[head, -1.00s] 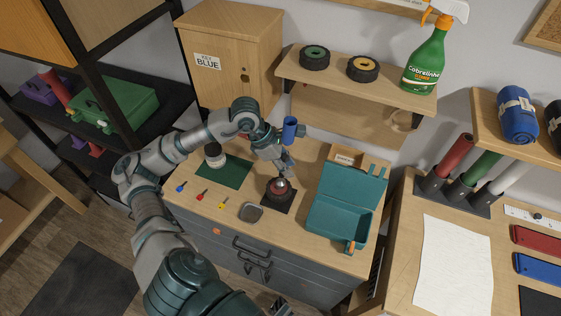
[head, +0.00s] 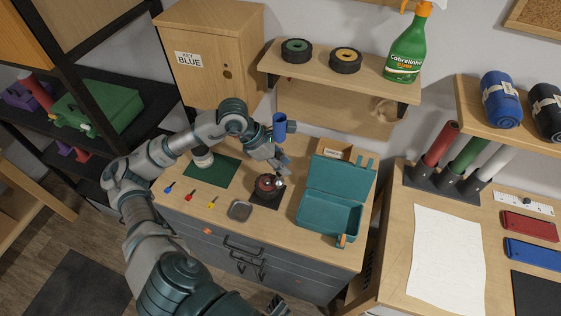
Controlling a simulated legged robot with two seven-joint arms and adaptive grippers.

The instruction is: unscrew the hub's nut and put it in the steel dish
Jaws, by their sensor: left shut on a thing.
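The hub (head: 266,187) is a dark round part with red on it, on a black mat on the wooden workbench. My left gripper (head: 281,172) reaches down at the hub's upper right. It is shut on a small shiny piece, apparently the nut (head: 280,182), at the hub's right side. The fingers partly hide it, and I cannot tell whether it still touches the hub.
An open teal case (head: 330,205) stands right of the hub. Blue, red and yellow keys (head: 188,196) lie left of the dish. A green mat (head: 213,172) and a blue cylinder (head: 279,126) are farther back.

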